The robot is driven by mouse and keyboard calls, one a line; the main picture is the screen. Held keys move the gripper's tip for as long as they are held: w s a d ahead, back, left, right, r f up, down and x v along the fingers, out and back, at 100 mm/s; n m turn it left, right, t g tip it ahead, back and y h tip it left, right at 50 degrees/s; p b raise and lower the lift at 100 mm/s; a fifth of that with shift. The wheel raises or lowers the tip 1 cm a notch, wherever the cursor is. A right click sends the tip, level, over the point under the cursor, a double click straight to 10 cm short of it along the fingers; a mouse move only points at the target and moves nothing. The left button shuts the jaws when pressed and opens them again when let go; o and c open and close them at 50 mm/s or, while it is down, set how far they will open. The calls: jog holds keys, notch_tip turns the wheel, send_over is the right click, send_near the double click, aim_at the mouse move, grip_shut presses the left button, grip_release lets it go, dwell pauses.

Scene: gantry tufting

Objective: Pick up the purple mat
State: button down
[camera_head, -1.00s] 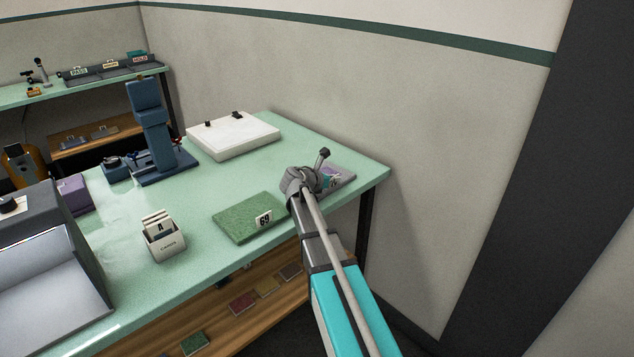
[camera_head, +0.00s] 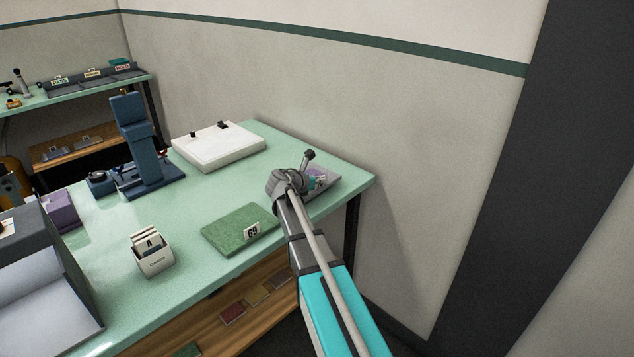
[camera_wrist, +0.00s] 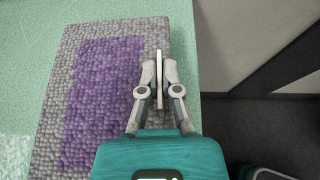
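The purple mat (camera_wrist: 100,85) has a nubbly purple middle and a grey border. It lies flat on the green tabletop and shows partly behind my wrist in the head view (camera_head: 326,184). My gripper (camera_wrist: 160,75) points down over the mat's right edge. Its two pale fingers are close together on either side of a thin upright plate at that edge, seemingly the mat's tag, and appear to touch it. In the head view my wrist hides the fingers and the mat's left part.
A green mat (camera_head: 236,228) tagged 69 lies left of my arm. The table's right edge and the wall are close to the mat.

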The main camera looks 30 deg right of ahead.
jog(key=s+a+r+p, duration=0.9)
jog(key=s+r, duration=0.1)
jog(key=shift+s+a, duration=0.2)
